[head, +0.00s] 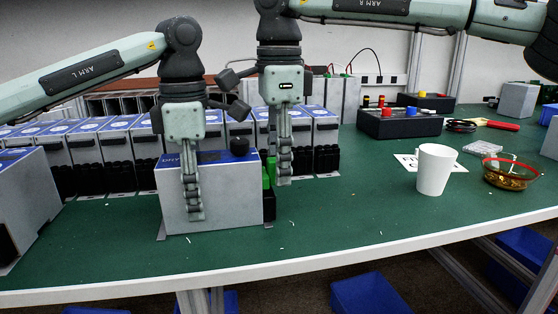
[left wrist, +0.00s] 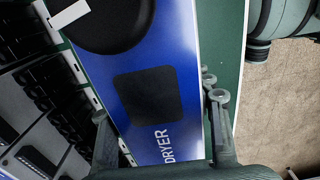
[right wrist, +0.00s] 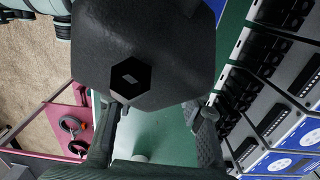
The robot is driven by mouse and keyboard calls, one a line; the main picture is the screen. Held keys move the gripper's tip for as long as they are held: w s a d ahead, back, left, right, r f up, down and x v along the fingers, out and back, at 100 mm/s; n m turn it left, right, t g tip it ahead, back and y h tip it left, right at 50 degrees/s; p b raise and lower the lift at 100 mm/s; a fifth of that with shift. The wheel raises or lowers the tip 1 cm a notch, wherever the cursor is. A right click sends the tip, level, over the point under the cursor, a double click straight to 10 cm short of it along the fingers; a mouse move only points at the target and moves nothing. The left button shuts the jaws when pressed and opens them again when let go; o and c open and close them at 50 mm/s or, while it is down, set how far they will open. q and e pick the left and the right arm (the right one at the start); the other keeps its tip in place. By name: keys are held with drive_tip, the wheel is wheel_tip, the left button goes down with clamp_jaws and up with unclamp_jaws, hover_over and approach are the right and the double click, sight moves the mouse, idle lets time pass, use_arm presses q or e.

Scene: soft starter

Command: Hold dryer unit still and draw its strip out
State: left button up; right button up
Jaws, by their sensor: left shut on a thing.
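The dryer unit (head: 232,207) is a grey box with a blue top. It stands upright on the green table, and its blue top with the word DRYER (left wrist: 130,60) shows in the left wrist view. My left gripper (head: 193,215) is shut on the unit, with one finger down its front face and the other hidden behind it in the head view. The green strip (head: 267,173) is at the unit's right side, partly hidden. My right gripper (head: 284,180) is open beside the strip, pointing down. In the right wrist view, a dark block hides the strip.
A row of similar grey units (head: 85,150) stands close behind. The table front (head: 340,226) is mostly clear.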

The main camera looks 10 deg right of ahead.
clamp_jaws()
drive_tip(key=d, duration=0.6)
drive_tip(key=shift+d, duration=0.3)
unclamp_jaws()
drive_tip(key=shift+a, duration=0.1)
